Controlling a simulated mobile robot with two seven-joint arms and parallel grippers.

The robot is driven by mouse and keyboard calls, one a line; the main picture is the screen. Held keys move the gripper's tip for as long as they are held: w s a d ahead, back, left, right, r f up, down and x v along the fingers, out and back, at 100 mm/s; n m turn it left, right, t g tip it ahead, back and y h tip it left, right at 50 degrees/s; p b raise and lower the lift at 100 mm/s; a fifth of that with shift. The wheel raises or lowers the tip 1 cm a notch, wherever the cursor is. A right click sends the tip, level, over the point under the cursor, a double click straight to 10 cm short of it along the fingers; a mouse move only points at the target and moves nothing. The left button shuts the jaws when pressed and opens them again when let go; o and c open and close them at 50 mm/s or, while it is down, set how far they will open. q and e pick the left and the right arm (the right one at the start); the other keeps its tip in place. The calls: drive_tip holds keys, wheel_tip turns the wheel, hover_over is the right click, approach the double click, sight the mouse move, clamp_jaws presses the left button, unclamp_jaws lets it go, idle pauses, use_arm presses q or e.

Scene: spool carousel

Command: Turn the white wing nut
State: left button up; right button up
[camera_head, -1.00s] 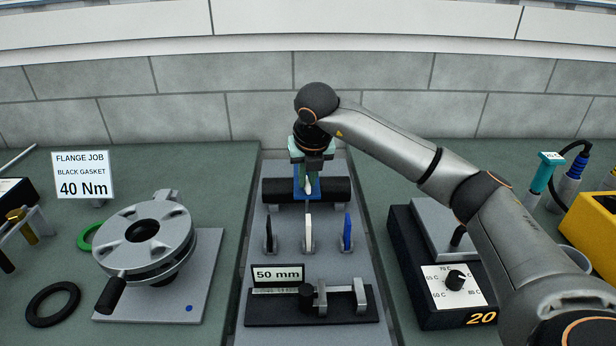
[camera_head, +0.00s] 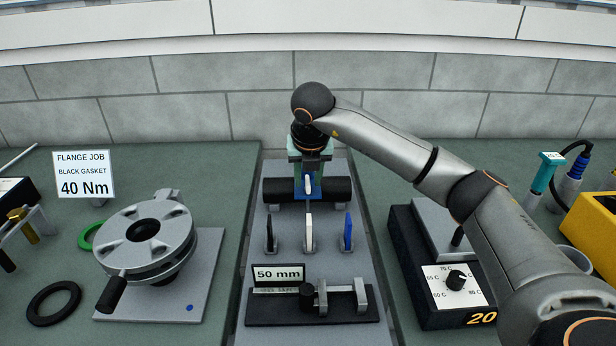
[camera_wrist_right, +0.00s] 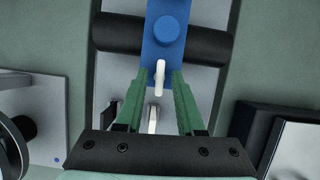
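The white wing nut (camera_head: 308,186) is on a blue block (camera_wrist_right: 178,52) fixed across a dark cylinder, at the back of the grey middle strip. In the right wrist view the white wing nut (camera_wrist_right: 160,77) points lengthwise between the tips of my right gripper's green fingers (camera_wrist_right: 154,82). The fingers are apart, with a visible gap on each side of the nut. In the head view my right gripper (camera_head: 309,165) is over the blue block and hides part of it. My left gripper is in neither view.
Black, white and blue upright plates (camera_head: 308,231) stand in front of the block. A 50 mm gauge (camera_head: 278,274) is nearer. A flange turntable (camera_head: 140,235) is at left; a dial box (camera_head: 455,290) is at right, below my right arm.

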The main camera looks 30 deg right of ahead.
drive_tip(key=shift+o, duration=0.2)
drive_tip(key=v, duration=1.2)
drive_tip(key=shift+s+r, duration=0.15)
drive_tip(key=shift+r, duration=0.05)
drive_tip(key=shift+a, duration=0.15)
